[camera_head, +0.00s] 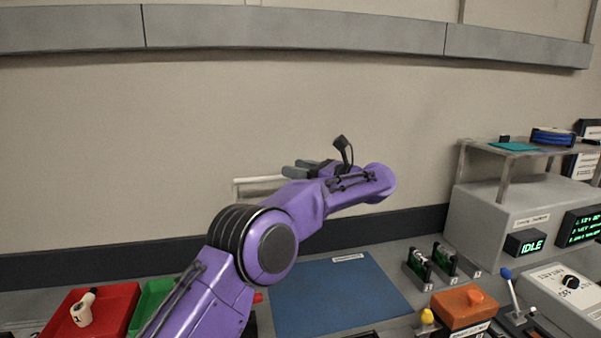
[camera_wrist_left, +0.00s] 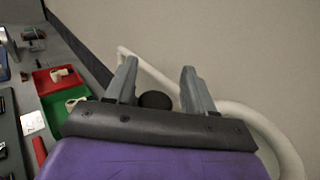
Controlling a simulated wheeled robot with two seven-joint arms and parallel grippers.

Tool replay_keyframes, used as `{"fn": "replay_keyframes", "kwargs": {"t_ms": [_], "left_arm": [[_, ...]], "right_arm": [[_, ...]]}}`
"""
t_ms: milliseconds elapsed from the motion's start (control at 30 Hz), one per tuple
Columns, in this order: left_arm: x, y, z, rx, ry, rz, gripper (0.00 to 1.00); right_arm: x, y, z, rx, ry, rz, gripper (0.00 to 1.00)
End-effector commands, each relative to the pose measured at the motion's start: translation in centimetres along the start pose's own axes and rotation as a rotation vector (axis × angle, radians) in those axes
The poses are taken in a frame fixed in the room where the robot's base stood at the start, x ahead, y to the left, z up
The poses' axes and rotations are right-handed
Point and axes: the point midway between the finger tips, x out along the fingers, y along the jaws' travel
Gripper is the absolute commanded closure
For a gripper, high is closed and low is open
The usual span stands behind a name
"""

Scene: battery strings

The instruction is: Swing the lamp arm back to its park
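The lamp arm appears to be the pale tube (camera_head: 257,186) in front of the back wall in the head view, partly hidden behind my left gripper. In the left wrist view a pale tube (camera_wrist_left: 268,128) runs behind the fingers and curves down at the right. My left gripper (camera_head: 297,168) points left in the head view, beside the tube. Its two grey fingers stand apart in the left wrist view (camera_wrist_left: 160,82). A dark round piece (camera_wrist_left: 155,100) shows between them, with no clear grip on it. The lamp head cannot be made out. My right gripper is not in view.
A blue mat (camera_head: 345,295) lies on the bench below my left arm. A red tray (camera_head: 112,308) and a green tray (camera_head: 152,300) are at left. Battery holders (camera_head: 445,258), an orange box (camera_head: 462,308) and a grey shelf unit (camera_head: 490,215) stand at right.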

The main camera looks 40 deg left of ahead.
Motion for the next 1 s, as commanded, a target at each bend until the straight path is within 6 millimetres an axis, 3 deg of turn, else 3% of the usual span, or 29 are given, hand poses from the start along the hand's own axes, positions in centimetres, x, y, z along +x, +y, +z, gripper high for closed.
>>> {"fn": "replay_keyframes", "kwargs": {"t_ms": [333, 700, 833, 1000], "left_arm": [[-0.8, -0.1, -0.4, 0.003, 0.004, -0.002, 0.44], [-8.8, -0.2, -0.3, 0.001, 0.003, -0.002, 0.44], [-10.2, -0.1, -0.2, 0.003, 0.003, 0.000, 0.44], [-10.6, -0.1, -0.2, 0.003, 0.005, 0.001, 0.44]], "right_arm": [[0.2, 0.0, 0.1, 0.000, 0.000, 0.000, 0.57], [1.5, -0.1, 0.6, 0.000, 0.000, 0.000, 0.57], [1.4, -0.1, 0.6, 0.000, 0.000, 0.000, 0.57], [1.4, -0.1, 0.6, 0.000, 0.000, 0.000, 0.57]]}}
